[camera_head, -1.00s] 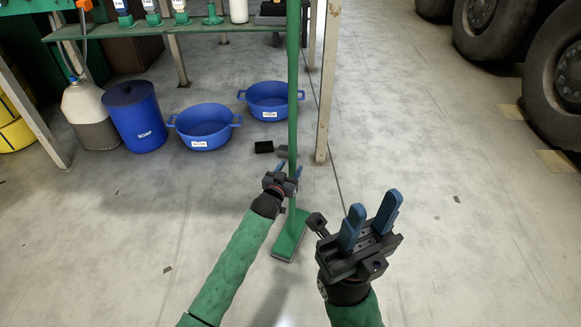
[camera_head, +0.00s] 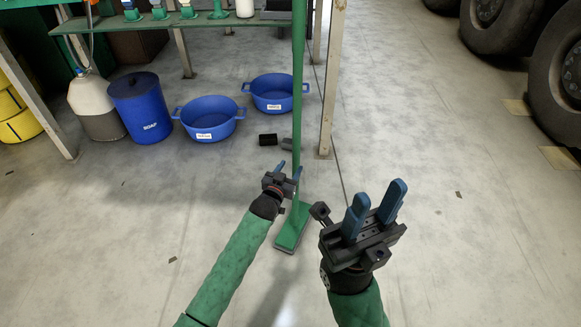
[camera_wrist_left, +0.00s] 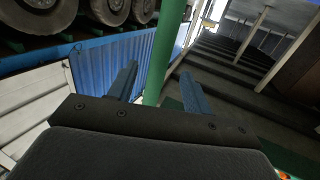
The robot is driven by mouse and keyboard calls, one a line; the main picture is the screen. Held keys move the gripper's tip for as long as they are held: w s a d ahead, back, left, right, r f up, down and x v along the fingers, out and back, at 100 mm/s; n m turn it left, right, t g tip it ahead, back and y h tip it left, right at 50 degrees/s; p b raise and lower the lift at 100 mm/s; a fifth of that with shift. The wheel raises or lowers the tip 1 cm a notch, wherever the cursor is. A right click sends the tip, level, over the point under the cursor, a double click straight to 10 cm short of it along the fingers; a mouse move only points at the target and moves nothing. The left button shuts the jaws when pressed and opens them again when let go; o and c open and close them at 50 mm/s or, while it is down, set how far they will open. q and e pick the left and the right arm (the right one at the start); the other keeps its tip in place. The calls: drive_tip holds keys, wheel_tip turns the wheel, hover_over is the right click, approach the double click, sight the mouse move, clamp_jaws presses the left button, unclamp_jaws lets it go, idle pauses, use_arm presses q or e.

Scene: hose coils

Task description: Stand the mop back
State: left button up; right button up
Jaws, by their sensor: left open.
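The mop is a long green pole (camera_head: 298,100) standing upright on a flat green foot (camera_head: 293,228) on the floor. My left gripper (camera_head: 289,170) is open at the lower part of the pole in the head view. In the left wrist view the pole (camera_wrist_left: 165,50) runs up between the two blue fingers of the left gripper (camera_wrist_left: 158,88), apart from both. Whether it touches the palm cannot be told. My right gripper (camera_head: 374,208) is open and empty, nearer to me and to the right of the mop foot.
A green shelf (camera_head: 200,22) with several bottles stands behind, with a pale post (camera_head: 329,100) close to the pole's right. Below are a blue soap bin (camera_head: 141,108), two blue tubs (camera_head: 208,118) (camera_head: 273,92) and a black block (camera_head: 268,139). Floor at right is clear, up to large wheels (camera_head: 560,90).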

use_arm(q)
drive_tip(key=p+v, duration=0.1)
drive_tip(key=v, duration=0.1)
drive_tip(key=shift+s+a, duration=0.15)
drive_tip(key=shift+s, duration=0.15)
idle(0.4)
drive_tip(key=shift+p, duration=0.3)
drive_tip(key=p+v, duration=0.1)
drive_tip(key=v, duration=0.7)
drive_tip(key=shift+w, duration=0.1)
idle(0.3)
